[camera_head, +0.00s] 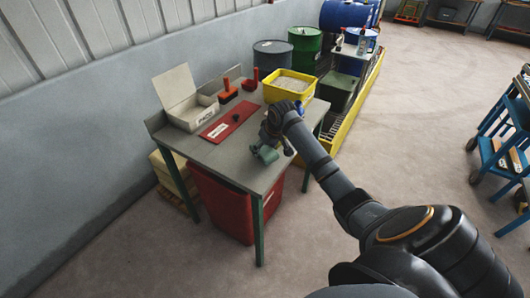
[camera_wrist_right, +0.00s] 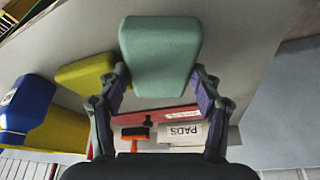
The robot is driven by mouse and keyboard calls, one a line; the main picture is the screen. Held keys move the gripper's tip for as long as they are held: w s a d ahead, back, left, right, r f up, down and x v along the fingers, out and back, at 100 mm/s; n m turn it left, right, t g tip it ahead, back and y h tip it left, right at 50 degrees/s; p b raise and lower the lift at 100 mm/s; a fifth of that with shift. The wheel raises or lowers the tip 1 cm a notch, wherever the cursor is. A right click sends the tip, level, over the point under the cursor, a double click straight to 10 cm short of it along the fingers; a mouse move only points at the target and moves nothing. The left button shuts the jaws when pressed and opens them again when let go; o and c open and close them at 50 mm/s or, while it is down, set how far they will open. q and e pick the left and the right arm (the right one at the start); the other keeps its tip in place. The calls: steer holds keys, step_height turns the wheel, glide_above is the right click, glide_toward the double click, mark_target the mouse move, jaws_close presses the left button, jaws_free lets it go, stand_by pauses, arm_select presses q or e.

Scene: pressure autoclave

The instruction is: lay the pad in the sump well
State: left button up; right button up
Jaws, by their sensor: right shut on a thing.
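My right gripper (camera_head: 272,135) is shut on a green pad (camera_head: 266,154), above the front right part of the grey table. In the right wrist view the pad (camera_wrist_right: 160,55) is a thick green block between the two fingers (camera_wrist_right: 160,82). I cannot make out a sump well for certain. A yellow spill pallet (camera_head: 361,104) with a dark grating (camera_head: 334,131) lies on the floor behind the table, with drums on it. My left gripper is not in view.
The table (camera_head: 233,158) carries an open white box (camera_head: 190,112), marked PADS in the wrist view (camera_wrist_right: 186,133), a red mat (camera_head: 228,123), and a yellow tub (camera_head: 288,87) of pale granules. A red bin (camera_head: 222,205) stands beneath. The floor at right is clear up to blue carts.

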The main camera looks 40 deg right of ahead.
steer(key=s+r, duration=0.1)
steer(key=r, duration=0.1)
steer(key=s+a+r, duration=0.1)
steer(key=r, duration=0.1)
steer(key=s+a+r, duration=0.1)
steer(key=r, duration=0.1)
steer(key=shift+s+a+r, duration=0.25)
steer(key=shift+s, duration=0.15)
steer(key=s+a+r, duration=0.4)
steer(key=s+a, duration=0.1)
steer(key=s, duration=0.3)
steer(key=shift+r, duration=0.2)
